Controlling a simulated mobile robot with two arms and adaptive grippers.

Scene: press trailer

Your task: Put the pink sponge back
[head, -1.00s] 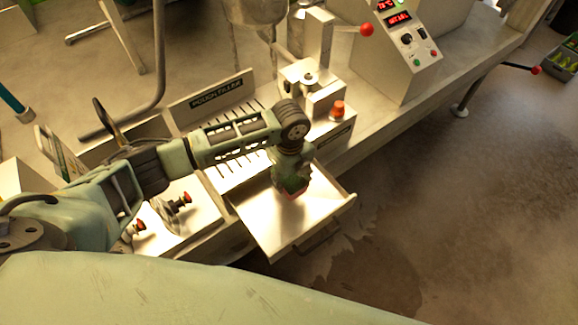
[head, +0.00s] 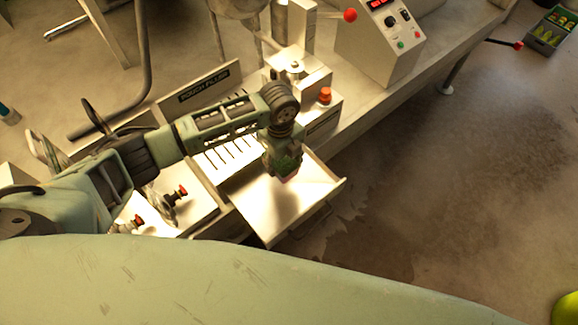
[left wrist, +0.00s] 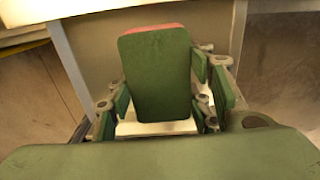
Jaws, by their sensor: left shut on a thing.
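The pink sponge (left wrist: 155,29) is in my left gripper. In the left wrist view its large green face is toward the camera and a pink strip shows along its far edge. The fingers of my left gripper (left wrist: 165,98) are shut on its two sides. In the head view my left gripper (head: 284,165) points down over the pulled-out metal drawer (head: 315,188), with a bit of pink at its tip. I cannot tell whether the sponge touches the drawer floor. My right gripper is not in view.
A slotted metal plate (head: 228,152) and red-knobbed valves (head: 168,205) lie left of the drawer. Behind are the pouch filler sign (head: 205,86), a red button (head: 325,95) and a control box (head: 385,35). Open floor (head: 440,180) lies right; a crate (head: 548,38) stands far right.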

